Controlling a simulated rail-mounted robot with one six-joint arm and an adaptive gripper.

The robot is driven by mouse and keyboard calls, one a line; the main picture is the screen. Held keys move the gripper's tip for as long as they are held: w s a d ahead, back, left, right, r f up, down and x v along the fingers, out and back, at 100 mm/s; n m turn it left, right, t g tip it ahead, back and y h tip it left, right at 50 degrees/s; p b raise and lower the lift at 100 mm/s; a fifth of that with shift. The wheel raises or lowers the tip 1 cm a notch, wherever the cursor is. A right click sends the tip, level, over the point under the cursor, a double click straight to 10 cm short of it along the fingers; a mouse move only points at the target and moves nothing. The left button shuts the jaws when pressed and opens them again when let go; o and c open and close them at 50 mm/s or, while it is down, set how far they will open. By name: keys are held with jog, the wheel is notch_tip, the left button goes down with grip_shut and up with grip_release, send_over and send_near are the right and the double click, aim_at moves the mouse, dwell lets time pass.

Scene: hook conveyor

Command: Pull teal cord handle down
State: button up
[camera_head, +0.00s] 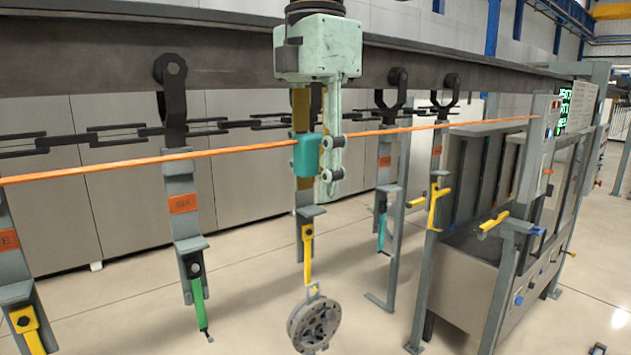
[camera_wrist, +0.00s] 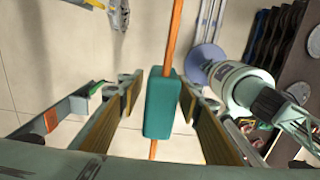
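The teal handle (camera_head: 306,156) is a small block on the taut orange cord (camera_head: 240,148). In the head view it is beside the fingers of my gripper (camera_head: 324,165), which point down. In the wrist view the teal handle (camera_wrist: 162,105) lies between the two fingers of my gripper (camera_wrist: 160,98). The fingers are open, with a gap on the left of the handle and a very narrow one on the right. Contact on the right is hard to tell. The cord runs through the handle, up and down the wrist picture.
Hangers hang from the dark overhead rail (camera_head: 100,60) by hooks (camera_head: 171,85), with a black chain (camera_head: 110,135) behind. A round metal part (camera_head: 314,324) hangs below my gripper. A grey tank station (camera_head: 470,280) stands at right. Open floor lies below.

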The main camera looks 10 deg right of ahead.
aim_at(316, 134)
jog(key=shift+r, duration=5.75)
